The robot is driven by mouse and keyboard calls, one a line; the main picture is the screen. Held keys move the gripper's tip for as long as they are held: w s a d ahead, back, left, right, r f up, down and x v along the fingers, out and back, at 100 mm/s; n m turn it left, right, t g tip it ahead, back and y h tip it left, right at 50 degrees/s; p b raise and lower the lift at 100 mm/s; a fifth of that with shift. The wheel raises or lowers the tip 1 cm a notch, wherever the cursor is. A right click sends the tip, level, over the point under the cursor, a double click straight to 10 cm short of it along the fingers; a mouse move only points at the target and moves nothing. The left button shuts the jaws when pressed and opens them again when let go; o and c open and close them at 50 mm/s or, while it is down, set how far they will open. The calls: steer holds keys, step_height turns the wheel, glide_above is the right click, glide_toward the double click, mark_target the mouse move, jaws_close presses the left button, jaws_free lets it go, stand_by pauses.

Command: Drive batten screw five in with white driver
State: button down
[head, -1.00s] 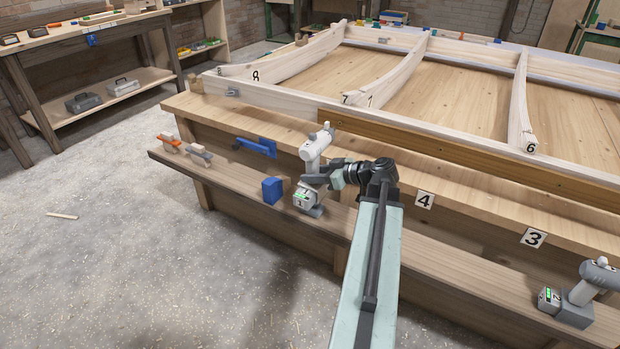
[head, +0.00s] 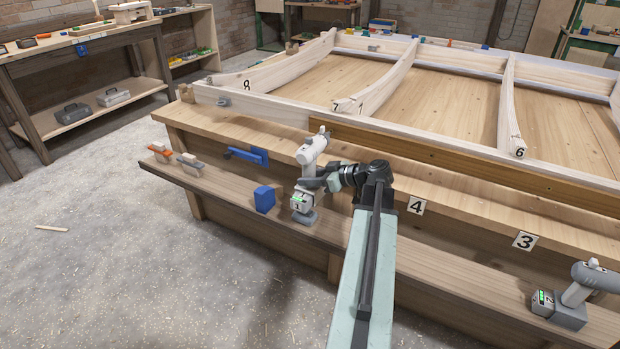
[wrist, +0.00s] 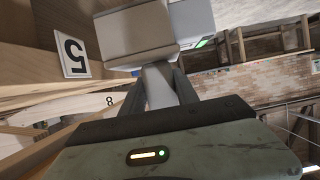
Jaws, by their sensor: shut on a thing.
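The white driver (head: 309,150), with a grey battery base marked 1 and a green light, stands upright at the front of the bench. My gripper (head: 312,184) is shut on its handle. In the wrist view the pale handle (wrist: 158,85) sits between my two dark fingers, with the battery base above it. The brown batten (head: 450,158) lies along the front of the frame, behind and right of the driver. Its screws are too small to make out. A number 5 plate (wrist: 73,57) shows in the wrist view.
A second driver (head: 580,285), marked 2, stands on the front ledge (head: 450,282) at right. A blue block (head: 264,199), a blue tool (head: 245,155) and orange-handled tool (head: 159,151) are left of my gripper. The floor at left is mostly clear.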

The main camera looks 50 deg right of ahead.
steer(key=shift+d, duration=0.1)
steer(key=shift+w+d, duration=0.2)
steer(key=shift+d, duration=0.3)
steer(key=shift+w+d, duration=0.15)
steer(key=shift+d, duration=0.55)
stand_by(1.4)
steer(key=shift+a, duration=0.15)
stand_by(0.3)
steer(key=shift+s+a, duration=0.2)
steer(key=shift+a, duration=0.5)
steer(key=shift+s+a, duration=0.2)
steer(key=shift+a, duration=0.5)
steer(key=s+a, duration=0.2)
steer(key=s, duration=0.5)
steer(key=shift+s, duration=0.35)
